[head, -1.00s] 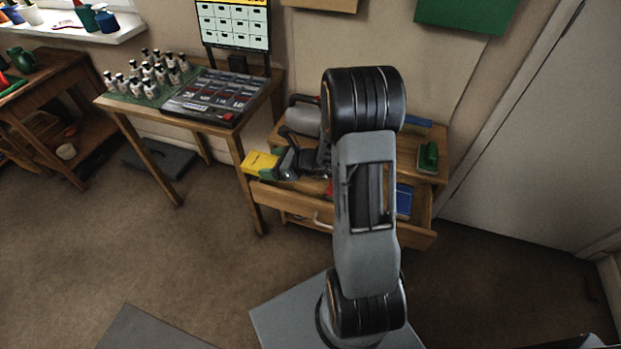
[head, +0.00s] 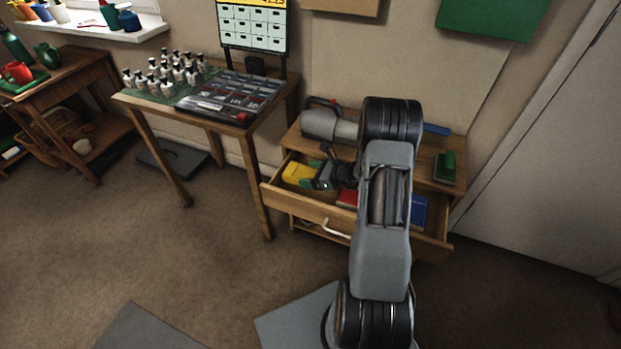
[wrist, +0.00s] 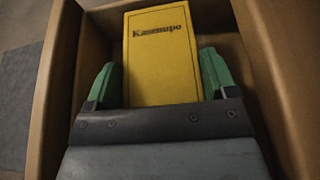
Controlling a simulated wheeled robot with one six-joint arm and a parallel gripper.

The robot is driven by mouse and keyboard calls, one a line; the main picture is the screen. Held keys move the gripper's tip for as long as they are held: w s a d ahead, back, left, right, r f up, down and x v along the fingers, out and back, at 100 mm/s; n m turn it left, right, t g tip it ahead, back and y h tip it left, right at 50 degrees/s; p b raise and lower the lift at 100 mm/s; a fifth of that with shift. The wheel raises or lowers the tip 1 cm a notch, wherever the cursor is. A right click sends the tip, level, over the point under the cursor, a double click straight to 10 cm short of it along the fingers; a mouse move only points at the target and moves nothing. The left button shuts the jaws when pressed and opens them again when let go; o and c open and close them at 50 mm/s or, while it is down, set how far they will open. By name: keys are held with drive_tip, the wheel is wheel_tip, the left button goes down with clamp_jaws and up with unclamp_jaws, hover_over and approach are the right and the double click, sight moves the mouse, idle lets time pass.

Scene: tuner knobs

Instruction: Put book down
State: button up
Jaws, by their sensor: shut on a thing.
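The yellow book (head: 297,173) is inside the open drawer (head: 309,208), at the drawer's left end. In the wrist view the book (wrist: 160,60) lies between the two green fingertips of my gripper (wrist: 160,88), its printed title facing the camera. My gripper (head: 312,180) is shut on the book, and drawer walls (wrist: 262,60) rise around it on the sides and far end. Whether the book touches the drawer floor cannot be told.
A red item (head: 347,197) and a blue item (head: 418,211) are also in the drawer. A green block (head: 447,167) sits on the cabinet top at right. A table with several small bottles (head: 165,72) and a dark panel (head: 235,95) stands to the left.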

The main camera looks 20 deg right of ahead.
drive_tip(key=shift+f, duration=0.5)
drive_tip(key=shift+f, duration=0.1)
drive_tip(key=shift+f+b, duration=0.45)
drive_tip(key=shift+b, duration=0.05)
drive_tip(key=shift+f, duration=0.1)
drive_tip(key=o, duration=0.9)
